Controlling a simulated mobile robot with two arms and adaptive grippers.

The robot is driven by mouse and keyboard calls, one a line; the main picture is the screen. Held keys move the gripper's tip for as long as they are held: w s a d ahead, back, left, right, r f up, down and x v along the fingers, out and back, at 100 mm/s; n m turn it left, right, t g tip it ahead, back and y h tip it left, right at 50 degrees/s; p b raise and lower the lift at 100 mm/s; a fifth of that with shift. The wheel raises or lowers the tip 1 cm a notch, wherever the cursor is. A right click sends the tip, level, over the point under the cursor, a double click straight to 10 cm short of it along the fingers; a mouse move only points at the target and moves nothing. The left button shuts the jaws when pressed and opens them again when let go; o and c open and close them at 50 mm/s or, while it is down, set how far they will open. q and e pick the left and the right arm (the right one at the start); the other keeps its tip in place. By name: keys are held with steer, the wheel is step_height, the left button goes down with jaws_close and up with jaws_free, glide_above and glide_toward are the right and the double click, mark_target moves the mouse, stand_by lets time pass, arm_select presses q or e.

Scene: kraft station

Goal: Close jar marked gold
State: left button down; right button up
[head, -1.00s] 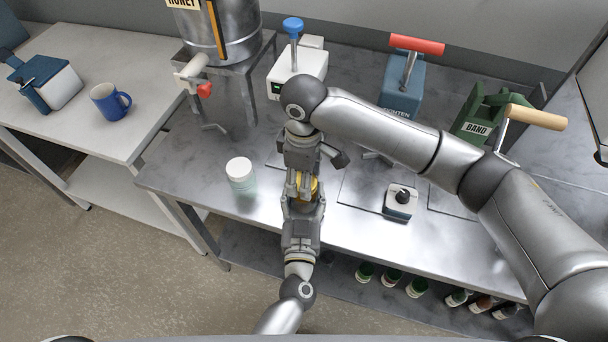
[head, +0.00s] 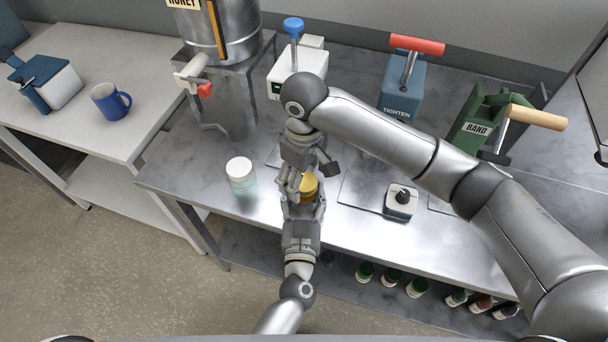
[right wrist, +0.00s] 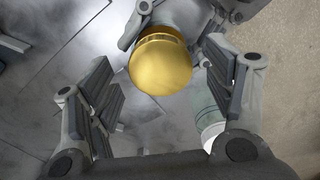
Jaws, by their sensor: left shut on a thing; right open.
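The gold-lidded jar (head: 309,187) stands near the front edge of the steel bench. Its gold lid (right wrist: 160,64) fills the upper middle of the right wrist view; the jar body is mostly hidden, so how tightly the lid sits cannot be told. My left gripper (head: 304,207) is shut on the jar from the front. My right gripper (head: 291,185) is open beside and above the lid, its two fingers (right wrist: 163,92) spread apart with the lid beyond them. A second jar (head: 241,176) with a white lid stands to the left.
Behind stand a white device with a blue knob (head: 297,68), a blue TIGHTEN press (head: 402,88) and a green BAND device (head: 480,124). A small box with a black knob (head: 401,202) lies right. Several bottles (head: 391,277) sit on the lower shelf.

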step_height(320, 180, up, 12)
steer(key=shift+f, duration=0.2)
arm_select(q)
steer(key=shift+c, duration=2.1)
jaws_free()
steer(key=s, duration=1.2)
steer(key=shift+a, duration=0.35)
